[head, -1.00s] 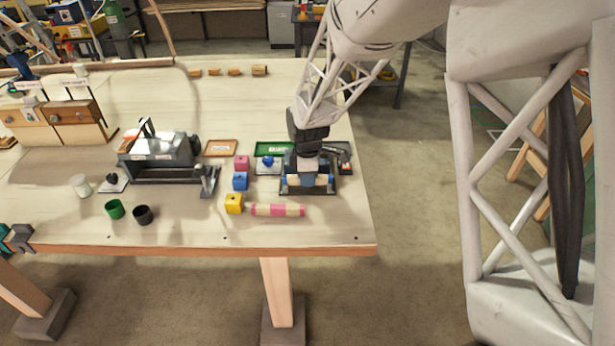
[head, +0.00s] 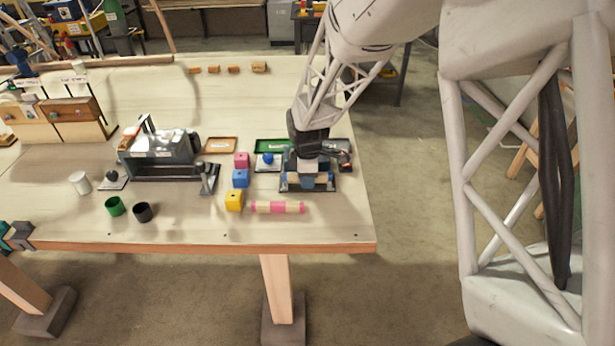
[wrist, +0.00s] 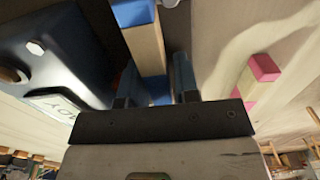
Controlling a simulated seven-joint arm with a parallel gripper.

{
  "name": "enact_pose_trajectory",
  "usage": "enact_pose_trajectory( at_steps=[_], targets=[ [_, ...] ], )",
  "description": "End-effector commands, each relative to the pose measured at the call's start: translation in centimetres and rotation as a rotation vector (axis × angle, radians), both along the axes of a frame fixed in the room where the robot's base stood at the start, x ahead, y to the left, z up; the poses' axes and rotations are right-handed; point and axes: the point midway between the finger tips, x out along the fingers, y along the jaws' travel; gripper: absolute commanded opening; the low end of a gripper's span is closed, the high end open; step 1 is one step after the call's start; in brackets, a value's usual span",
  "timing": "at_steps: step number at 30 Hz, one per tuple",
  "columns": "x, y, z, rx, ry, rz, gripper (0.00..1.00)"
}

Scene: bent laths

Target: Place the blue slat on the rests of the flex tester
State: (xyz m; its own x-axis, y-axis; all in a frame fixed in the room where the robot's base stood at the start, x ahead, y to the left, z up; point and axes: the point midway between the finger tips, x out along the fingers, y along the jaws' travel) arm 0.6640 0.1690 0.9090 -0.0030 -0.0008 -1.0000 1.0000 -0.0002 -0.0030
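The blue slat (wrist: 144,48) is tan with blue bands; in the wrist view it runs up the picture from between my fingers. In the head view my gripper (head: 308,178) points down over the flex tester (head: 292,190), a dark low base at the table's right, with the slat's tan parts showing on both sides of the fingers. The slat lies level along the tester. Whether its ends touch the rests cannot be told.
A pink and cream slat (head: 277,207) lies in front, left of the tester. Yellow (head: 234,201), blue (head: 241,179) and pink (head: 241,160) blocks stand left of it. A grey machine (head: 160,153) stands further left.

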Motion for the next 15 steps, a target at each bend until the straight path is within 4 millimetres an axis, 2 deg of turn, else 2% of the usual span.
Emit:
enact_pose_trajectory(
  at_steps=[8, 15],
  targets=[
    [0.1, 0.0, 0.6, 0.001, -0.003, 0.000, 0.29],
    [0.1, 0.0, 2.8, 0.001, -0.005, 0.000, 0.29]
  ],
)
